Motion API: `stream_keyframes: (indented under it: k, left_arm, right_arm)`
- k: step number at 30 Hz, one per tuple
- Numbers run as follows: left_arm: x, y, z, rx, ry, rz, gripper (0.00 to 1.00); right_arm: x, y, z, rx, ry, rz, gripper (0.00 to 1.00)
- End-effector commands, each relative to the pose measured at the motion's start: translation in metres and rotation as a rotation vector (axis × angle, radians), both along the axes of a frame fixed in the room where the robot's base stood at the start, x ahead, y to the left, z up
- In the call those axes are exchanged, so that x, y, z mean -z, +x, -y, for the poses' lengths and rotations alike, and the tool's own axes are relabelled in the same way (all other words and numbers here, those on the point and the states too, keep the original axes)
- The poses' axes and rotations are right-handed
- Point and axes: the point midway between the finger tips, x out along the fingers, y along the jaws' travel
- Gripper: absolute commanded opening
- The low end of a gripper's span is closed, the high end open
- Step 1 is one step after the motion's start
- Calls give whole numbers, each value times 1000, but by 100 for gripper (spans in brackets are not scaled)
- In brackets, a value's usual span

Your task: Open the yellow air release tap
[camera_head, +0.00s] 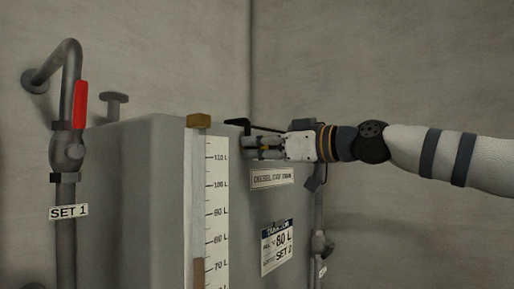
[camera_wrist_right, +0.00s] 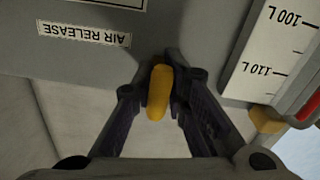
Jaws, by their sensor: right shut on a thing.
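The yellow air release tap (camera_wrist_right: 159,92) shows in the right wrist view as a rounded yellow handle between my right gripper's fingers. My right gripper (camera_wrist_right: 160,88) is shut on it, with one dark finger on each side. In the head view my right gripper (camera_head: 258,147) is at the upper part of the grey tank (camera_head: 150,200), above the diesel day tank label (camera_head: 271,178). The air release label (camera_wrist_right: 84,34) is upside down in the wrist view, left of the tap. My left gripper is not in view.
A level gauge (camera_head: 213,210) with a brown top block (camera_head: 199,120) stands on the tank left of my right gripper. A grey pipe with a red lever (camera_head: 80,104) is at far left.

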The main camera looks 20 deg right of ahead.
Motion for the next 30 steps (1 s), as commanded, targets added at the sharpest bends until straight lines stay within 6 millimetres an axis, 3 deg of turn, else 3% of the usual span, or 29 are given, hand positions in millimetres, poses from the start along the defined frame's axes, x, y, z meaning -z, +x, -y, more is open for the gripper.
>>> stream_keyframes:
  k: [8,9,10,20,23,30]
  left_arm:
    - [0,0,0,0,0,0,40]
    - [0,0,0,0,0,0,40]
    - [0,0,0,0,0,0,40]
    - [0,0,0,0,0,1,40]
    - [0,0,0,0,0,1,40]
    - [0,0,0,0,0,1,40]
  right_arm:
    - [-1,0,1,3,-2,4,0]
    - [-1,0,1,3,-1,3,22]
    - [-1,0,1,3,-1,3,29]
    - [-1,-2,2,2,0,2,29]
    - [-2,-14,12,2,2,4,29]
    - [-3,-67,53,3,5,6,29]
